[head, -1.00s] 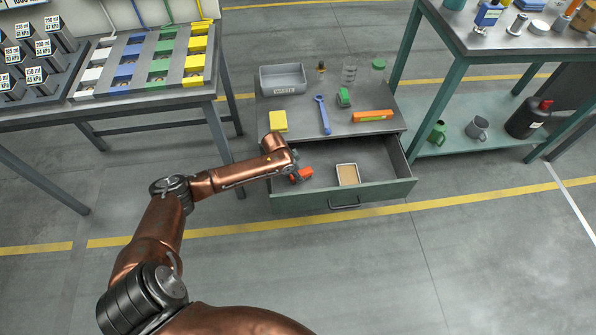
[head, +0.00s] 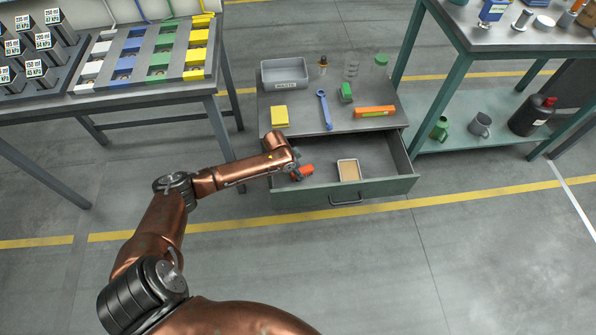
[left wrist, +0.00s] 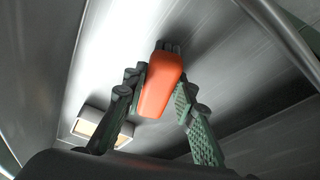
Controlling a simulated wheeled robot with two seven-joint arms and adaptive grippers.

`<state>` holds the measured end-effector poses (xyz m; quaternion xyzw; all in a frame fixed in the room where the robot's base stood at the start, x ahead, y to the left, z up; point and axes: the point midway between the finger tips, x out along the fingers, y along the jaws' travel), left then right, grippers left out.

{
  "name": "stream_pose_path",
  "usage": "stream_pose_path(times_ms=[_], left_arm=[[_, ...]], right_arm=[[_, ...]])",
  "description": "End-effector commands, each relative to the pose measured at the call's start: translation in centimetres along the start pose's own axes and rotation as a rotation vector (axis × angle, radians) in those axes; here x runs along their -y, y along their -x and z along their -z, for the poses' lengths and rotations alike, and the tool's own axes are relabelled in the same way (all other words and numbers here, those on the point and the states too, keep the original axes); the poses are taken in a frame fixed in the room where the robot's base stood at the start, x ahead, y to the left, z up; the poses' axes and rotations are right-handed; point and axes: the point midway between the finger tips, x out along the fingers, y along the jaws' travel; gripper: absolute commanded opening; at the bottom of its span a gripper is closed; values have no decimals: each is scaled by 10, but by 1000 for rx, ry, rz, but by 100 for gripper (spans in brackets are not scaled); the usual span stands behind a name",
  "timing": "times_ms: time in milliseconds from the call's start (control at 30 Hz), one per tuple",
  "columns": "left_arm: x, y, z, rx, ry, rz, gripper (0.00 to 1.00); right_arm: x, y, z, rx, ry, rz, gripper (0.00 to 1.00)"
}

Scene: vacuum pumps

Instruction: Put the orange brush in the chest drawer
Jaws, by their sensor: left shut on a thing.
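The orange brush (head: 303,172) is inside the open chest drawer (head: 343,194), at its left side. In the left wrist view the brush's orange body (left wrist: 160,86) sits between my two green-padded fingers, with dark bristles at its far end. My left gripper (head: 295,168) is shut on the brush. I cannot tell whether the brush touches the drawer floor. My right gripper is in neither view.
A small tan-filled box (head: 348,170) lies in the drawer, right of the brush. The chest top holds a grey bin (head: 284,75), yellow block (head: 279,116), blue wrench (head: 325,110) and orange tool (head: 374,111). Tables stand left and right.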

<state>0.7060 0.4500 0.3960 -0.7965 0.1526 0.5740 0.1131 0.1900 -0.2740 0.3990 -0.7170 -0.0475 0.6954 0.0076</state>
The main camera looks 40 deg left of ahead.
Motion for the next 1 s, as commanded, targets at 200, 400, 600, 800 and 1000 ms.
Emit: stream_pose_path(times_ms=[200, 400, 600, 800, 1000], left_arm=[[0, 0, 0, -1, 0, 0, 0], [0, -2, 0, 0, 0, 0, 0], [0, -4, -1, 0, 0, 0, 26], [0, -4, -1, 0, 0, 0, 40], [0, -4, -1, 0, 0, 0, 46]], right_arm=[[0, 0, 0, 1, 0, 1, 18], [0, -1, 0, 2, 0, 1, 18], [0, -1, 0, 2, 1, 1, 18], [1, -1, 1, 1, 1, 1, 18], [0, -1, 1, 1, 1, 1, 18]])
